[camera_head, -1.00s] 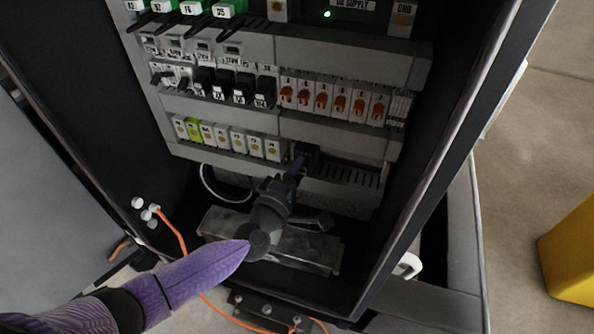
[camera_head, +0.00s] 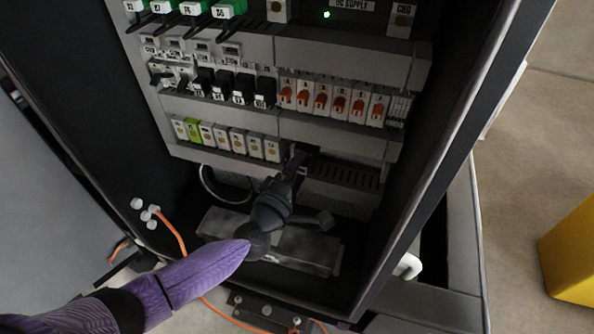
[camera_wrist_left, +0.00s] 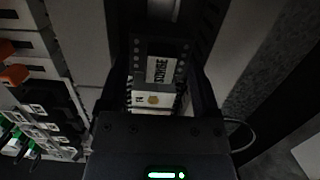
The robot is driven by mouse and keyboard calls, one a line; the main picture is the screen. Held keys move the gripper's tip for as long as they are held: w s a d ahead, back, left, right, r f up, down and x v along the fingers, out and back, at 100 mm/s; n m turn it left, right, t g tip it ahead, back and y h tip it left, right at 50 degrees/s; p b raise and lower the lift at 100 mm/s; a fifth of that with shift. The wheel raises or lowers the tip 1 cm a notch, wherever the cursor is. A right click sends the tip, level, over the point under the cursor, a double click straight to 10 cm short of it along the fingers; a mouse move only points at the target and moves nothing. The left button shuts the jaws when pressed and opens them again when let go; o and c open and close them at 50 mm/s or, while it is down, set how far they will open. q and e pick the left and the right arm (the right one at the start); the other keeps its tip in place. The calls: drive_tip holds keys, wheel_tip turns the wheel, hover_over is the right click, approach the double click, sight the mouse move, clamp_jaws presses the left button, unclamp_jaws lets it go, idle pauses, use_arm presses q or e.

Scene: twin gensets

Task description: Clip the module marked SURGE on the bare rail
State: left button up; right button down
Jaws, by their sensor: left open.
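My left gripper (camera_head: 300,160) reaches into the cabinet, at the right end of the lowest module row. In the left wrist view its two dark fingers (camera_wrist_left: 160,85) stand apart. Between them is a dark module with a white label (camera_wrist_left: 160,70) that seems to read SURGE. A white face with an orange dot (camera_wrist_left: 153,100) lies just beside that label; whether it is the same part I cannot tell. In the head view the gripper mostly hides the module. The rail behind it is hidden, so its seating cannot be seen. My right gripper is not in view.
White modules and one yellow-green module (camera_head: 194,131) fill the row to the left. Orange-switched breakers (camera_head: 321,96) are above. A slotted duct (camera_head: 350,177) runs right of the gripper. A grey block (camera_head: 305,249) lies on the cabinet floor. An orange cable (camera_head: 172,235) hangs at left.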

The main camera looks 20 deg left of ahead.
use_arm(q)
drive_tip(key=shift+s, duration=0.1)
drive_tip(key=s+a+p, duration=0.2)
drive_tip(key=s, duration=0.7)
drive_tip(key=s+a+f+m+g, duration=0.1)
drive_tip(key=s+f+m+g, duration=0.2)
drive_tip(key=f, duration=0.4)
drive_tip(key=s+a+f+m+g+y, duration=0.1)
drive_tip(key=s+f+m+g, duration=0.1)
drive_tip(key=s+f+m, duration=0.3)
drive_tip(key=s+a+f+m+g, duration=0.1)
drive_tip(key=s+f+m+g, duration=0.15)
drive_tip(key=f, duration=0.55)
drive_tip(key=s+f+m+g+y, duration=0.1)
drive_tip(key=s+f+m+g, duration=0.3)
drive_tip(key=s, duration=0.9)
drive_tip(key=s+a+f+m+g+y, duration=0.1)
drive_tip(key=s+f+m+g, duration=0.3)
drive_tip(key=s, duration=0.9)
wheel_tip(320, 180, down, 4)
drive_tip(key=shift+s+a+r+g+y, duration=0.1)
drive_tip(key=shift+s+a+g+y, duration=0.25)
drive_tip(key=shift+g, duration=0.8)
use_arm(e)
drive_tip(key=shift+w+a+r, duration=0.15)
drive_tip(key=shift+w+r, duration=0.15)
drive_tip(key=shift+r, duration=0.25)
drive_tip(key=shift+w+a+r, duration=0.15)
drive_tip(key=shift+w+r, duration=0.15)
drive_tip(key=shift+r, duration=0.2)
